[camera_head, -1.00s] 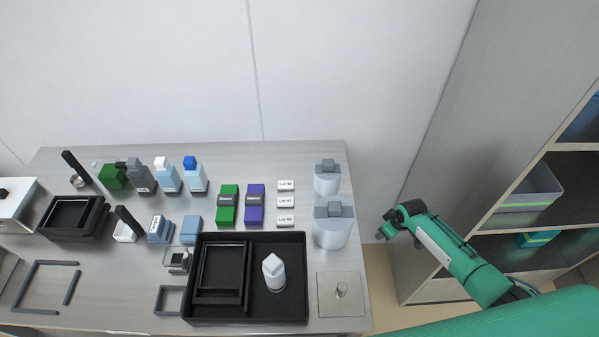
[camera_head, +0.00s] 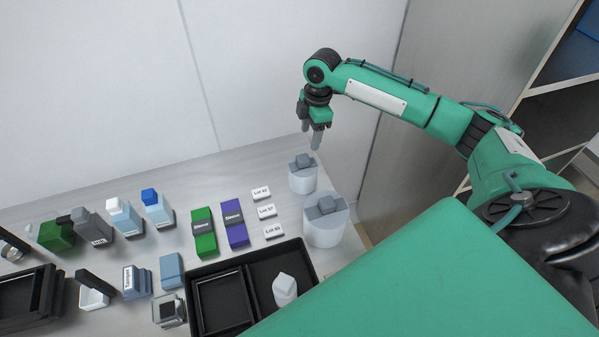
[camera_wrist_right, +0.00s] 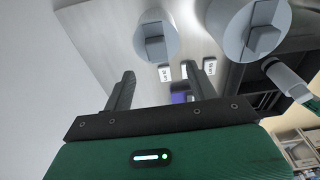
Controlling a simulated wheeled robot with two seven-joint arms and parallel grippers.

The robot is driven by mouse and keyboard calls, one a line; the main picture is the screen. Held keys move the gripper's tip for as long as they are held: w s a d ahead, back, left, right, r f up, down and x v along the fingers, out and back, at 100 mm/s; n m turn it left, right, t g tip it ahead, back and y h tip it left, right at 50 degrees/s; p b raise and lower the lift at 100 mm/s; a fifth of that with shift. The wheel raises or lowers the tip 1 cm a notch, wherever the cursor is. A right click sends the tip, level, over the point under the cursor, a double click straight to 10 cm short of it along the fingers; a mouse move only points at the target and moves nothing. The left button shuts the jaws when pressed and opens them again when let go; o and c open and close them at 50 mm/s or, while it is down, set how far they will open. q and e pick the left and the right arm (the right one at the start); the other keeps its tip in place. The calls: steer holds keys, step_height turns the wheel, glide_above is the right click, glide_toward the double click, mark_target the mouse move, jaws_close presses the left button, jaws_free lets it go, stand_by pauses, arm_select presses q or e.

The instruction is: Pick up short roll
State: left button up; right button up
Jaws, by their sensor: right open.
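Two pale rolls with grey blocks on top stand at the table's right end. The back, narrower roll (camera_head: 303,181) looks shorter than the front, wider roll (camera_head: 324,233); no label shows which is the short roll. My right gripper (camera_head: 312,140) is open and empty, pointing down above and just behind the back roll. In the right wrist view, the open fingers (camera_wrist_right: 160,78) have nothing between them. The narrower roll (camera_wrist_right: 141,38) and the wider roll (camera_wrist_right: 230,25) stand beyond the fingers, apart from them. My left gripper is out of view.
Several white lot tags (camera_head: 267,211) lie left of the rolls, beside purple (camera_head: 236,236) and green (camera_head: 205,240) sleeve packs. A black tray (camera_head: 263,262) holding a white bottle (camera_head: 285,288) is in front. A wall is behind, and a cabinet (camera_head: 430,120) stands right.

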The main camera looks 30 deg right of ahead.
glide_above(303, 157)
steer(key=s, duration=0.1)
steer(key=f, duration=0.4)
steer(key=shift+d+f, duration=0.2)
steer(key=shift+d, duration=0.2)
steer(key=f, duration=0.1)
steer(key=f+p, duration=0.2)
steer(key=f, duration=0.1)
steer(key=shift+w+a, duration=0.35)
steer(key=shift+f, duration=0.6)
jaws_close()
